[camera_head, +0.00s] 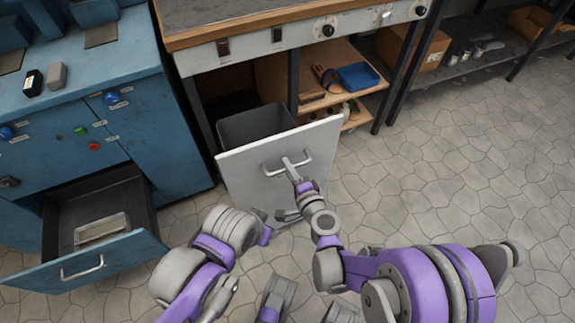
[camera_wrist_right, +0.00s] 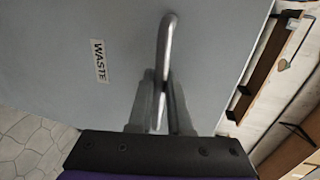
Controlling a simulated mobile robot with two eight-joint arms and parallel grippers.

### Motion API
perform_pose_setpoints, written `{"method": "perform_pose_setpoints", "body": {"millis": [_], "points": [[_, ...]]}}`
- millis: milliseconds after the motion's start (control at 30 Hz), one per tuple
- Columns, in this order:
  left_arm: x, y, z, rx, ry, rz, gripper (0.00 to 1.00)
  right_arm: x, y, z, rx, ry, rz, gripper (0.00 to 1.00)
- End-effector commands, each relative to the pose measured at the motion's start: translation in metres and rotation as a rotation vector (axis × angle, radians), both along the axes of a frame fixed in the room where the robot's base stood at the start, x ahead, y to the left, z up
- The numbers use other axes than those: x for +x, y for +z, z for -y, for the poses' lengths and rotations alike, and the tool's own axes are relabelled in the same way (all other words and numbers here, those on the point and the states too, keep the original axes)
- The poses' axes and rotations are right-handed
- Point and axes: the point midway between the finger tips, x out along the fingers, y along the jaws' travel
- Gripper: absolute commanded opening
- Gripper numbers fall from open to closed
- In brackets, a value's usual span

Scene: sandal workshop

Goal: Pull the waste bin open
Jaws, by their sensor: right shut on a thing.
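The waste bin is a dark grey tub (camera_head: 255,128) behind a light grey front panel (camera_head: 240,180), under the workbench. The panel stands out from the bench, and the tub's open top shows behind it. In the right wrist view the panel carries a WASTE label (camera_wrist_right: 99,61). My right gripper (camera_head: 289,164) is shut on the panel's metal handle (camera_head: 273,168); the handle (camera_wrist_right: 168,38) runs between its fingers in the wrist view. My left arm (camera_head: 232,228) is low in front of the panel; its fingers cannot be made out clearly.
A blue cabinet (camera_head: 165,120) stands left, with an open drawer (camera_head: 110,263) jutting out at lower left. Right of the bin, shelves hold a blue tray (camera_head: 358,76) and small items. The stone floor (camera_head: 450,170) at right is clear.

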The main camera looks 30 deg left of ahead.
Motion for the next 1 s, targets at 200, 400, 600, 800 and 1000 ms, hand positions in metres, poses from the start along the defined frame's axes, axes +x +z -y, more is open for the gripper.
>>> {"method": "perform_pose_setpoints", "body": {"millis": [200,400,600,800,1000], "points": [[0.0,0.0,0.0,0.0,0.0,0.0,0.5,0.0,0.0,0.0,0.0,-0.001,0.0,0.44],[0.0,0.0,0.0,0.0,0.0,0.0,0.5,0.0,0.0,0.0,0.0,-0.001,0.0,0.46],[0.0,0.001,0.0,0.0,0.0,0.0,0.5,-0.003,0.002,0.005,0.0,-0.001,0.0,0.46],[-0.001,0.005,0.0,0.0,0.0,0.002,0.5,-0.025,0.009,0.031,0.0,-0.003,0.0,0.46],[-0.001,0.009,0.0,0.0,0.0,0.003,0.5,-0.05,0.017,0.06,0.0,-0.002,0.0,0.46]]}}
